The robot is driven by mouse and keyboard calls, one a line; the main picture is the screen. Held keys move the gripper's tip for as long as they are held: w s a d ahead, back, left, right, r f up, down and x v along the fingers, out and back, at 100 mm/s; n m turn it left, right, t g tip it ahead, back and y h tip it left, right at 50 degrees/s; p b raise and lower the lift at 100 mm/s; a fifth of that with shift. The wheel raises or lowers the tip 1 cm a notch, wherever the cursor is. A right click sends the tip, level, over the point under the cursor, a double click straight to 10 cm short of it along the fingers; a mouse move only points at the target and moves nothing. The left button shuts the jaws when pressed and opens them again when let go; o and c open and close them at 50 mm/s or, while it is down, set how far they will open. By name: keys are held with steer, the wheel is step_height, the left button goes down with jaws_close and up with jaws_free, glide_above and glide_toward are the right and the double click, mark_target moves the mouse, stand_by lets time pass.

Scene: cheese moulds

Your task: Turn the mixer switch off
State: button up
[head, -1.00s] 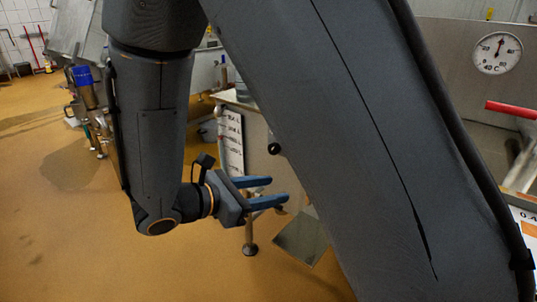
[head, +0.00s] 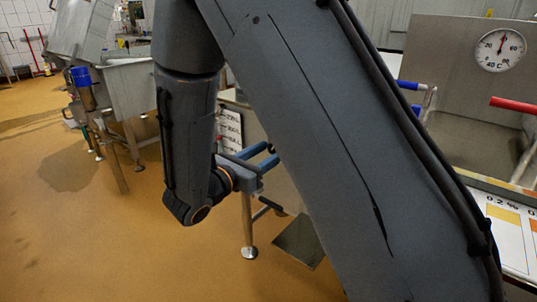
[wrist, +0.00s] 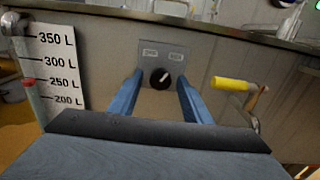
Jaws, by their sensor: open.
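The mixer switch (wrist: 160,78) is a round black knob on a grey plate (wrist: 172,52) with two small labels, on the front of a metal vat. A pale mark on the knob points up and to the right, towards the right label; I cannot read the labels clearly. My gripper (head: 268,154) has two blue fingers, open and empty. In the wrist view the fingers stand left and right of the knob, which shows between them; I cannot tell how far their tips are from the panel. In the head view my arm hides most of the panel.
A litre scale (wrist: 60,70) is left of the switch and a yellow handle (wrist: 231,84) sticks out to the right. A thermometer dial (head: 500,49) and red handle (head: 512,104) are at the right. Open ochre floor (head: 80,230) lies to the left.

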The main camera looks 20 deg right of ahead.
steer(key=shift+d, duration=0.1)
steer(key=c, duration=1)
steer(key=shift+r+n+p, duration=0.1)
steer(key=shift+n+p, duration=0.2)
steer(key=shift+p, duration=0.5)
steer(key=n+p, duration=0.8)
steer(key=p, duration=0.4)
steer(key=shift+s+d+n, duration=0.1)
steer(key=shift+n, duration=0.2)
steer(key=shift+n+p, duration=1.25)
steer(key=shift+n, duration=0.05)
